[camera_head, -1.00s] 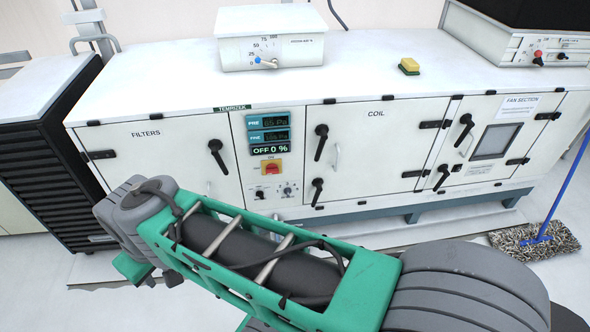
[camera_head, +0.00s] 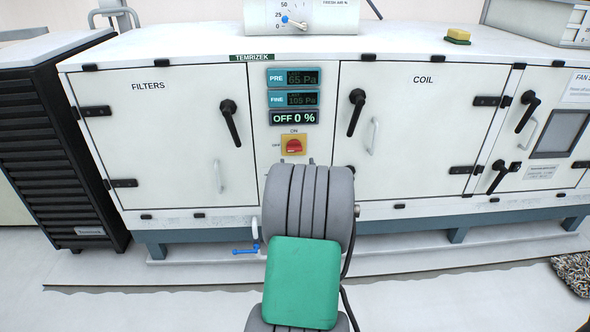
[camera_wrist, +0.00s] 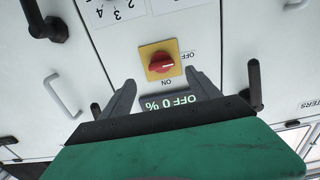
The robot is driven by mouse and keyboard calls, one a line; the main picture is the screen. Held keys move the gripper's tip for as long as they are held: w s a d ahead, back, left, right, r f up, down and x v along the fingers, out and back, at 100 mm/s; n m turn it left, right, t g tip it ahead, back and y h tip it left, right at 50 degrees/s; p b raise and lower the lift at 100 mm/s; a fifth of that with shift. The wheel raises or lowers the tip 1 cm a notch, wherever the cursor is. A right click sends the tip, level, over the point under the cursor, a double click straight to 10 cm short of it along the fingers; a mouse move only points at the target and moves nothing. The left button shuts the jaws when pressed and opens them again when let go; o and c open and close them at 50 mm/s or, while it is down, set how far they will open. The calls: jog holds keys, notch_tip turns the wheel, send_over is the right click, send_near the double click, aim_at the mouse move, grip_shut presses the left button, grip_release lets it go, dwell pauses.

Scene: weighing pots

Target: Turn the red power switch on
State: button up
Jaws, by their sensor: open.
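The red power switch (camera_head: 293,146) is a rotary knob on a yellow plate, on the white cabinet's control panel. In the wrist view the knob (camera_wrist: 161,64) appears upside down, its white mark pointing towards the OFF label. The display (camera_head: 294,118) above it reads OFF 0 %. My gripper (camera_wrist: 165,88) is open and empty, its two fingers spread on either side of the knob's line in the wrist view. I cannot tell how far the fingertips are from the panel. In the head view my arm hides the gripper.
Black door handles (camera_head: 230,122) stick out on the left, with another black handle (camera_head: 356,112) on the right. Two pressure displays (camera_head: 294,77) sit above the switch. A blue-handled valve (camera_head: 247,247) is low on the cabinet. The floor in front is clear.

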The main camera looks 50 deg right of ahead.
aim_at(295, 150)
jog(key=b+x, duration=0.1)
jog(key=x, duration=0.5)
jog(key=shift+w, duration=0.15)
jog(key=shift+w+d+r, duration=0.2)
jog(key=shift+w+d, duration=0.15)
jog(key=shift+d, duration=0.05)
jog(key=shift+c, duration=0.5)
jog(key=c, duration=1.3)
jog(key=shift+o, duration=0.2)
